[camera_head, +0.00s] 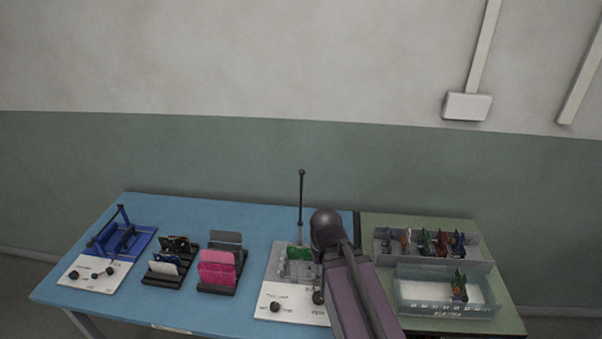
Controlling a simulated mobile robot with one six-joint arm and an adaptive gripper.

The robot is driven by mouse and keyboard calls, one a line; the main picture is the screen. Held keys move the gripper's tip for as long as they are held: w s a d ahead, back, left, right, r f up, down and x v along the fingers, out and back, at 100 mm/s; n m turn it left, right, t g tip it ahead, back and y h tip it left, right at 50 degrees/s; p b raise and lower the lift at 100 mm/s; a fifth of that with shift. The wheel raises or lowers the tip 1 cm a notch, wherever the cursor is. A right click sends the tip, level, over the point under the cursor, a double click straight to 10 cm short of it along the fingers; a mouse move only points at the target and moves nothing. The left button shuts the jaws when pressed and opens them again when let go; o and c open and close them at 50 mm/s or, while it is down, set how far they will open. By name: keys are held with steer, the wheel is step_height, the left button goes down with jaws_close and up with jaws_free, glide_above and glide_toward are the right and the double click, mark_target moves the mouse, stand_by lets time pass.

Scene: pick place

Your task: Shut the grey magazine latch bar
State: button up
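A grey fixture on a white base plate (290,313) stands right of the middle of the blue table, with green pieces (299,253) in it. A thin dark bar with a ball end (301,205) rises upright from it; this looks like the grey magazine's latch bar, standing open. My arm crosses the right side of the fixture and hides part of it. My gripper cannot be made out behind the arm.
Black racks hold dark cards (178,244) and pink cards (216,266). On the green table (508,311) are a grey divided tray (481,266) and a clear bin (413,290).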

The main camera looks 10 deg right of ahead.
mark_target(301, 172)
steer(key=w+r+n+p, duration=0.3)
steer(key=w+r+p, duration=2.4)
steer(key=w, duration=0.2)
steer(key=shift+w+a+r, duration=0.2)
steer(key=shift+f, duration=0.15)
step_height(301, 172, down, 14)
steer(key=b, duration=1.3)
steer(key=shift+d+r, duration=0.15)
steer(key=shift+r, duration=0.1)
jaws_close()
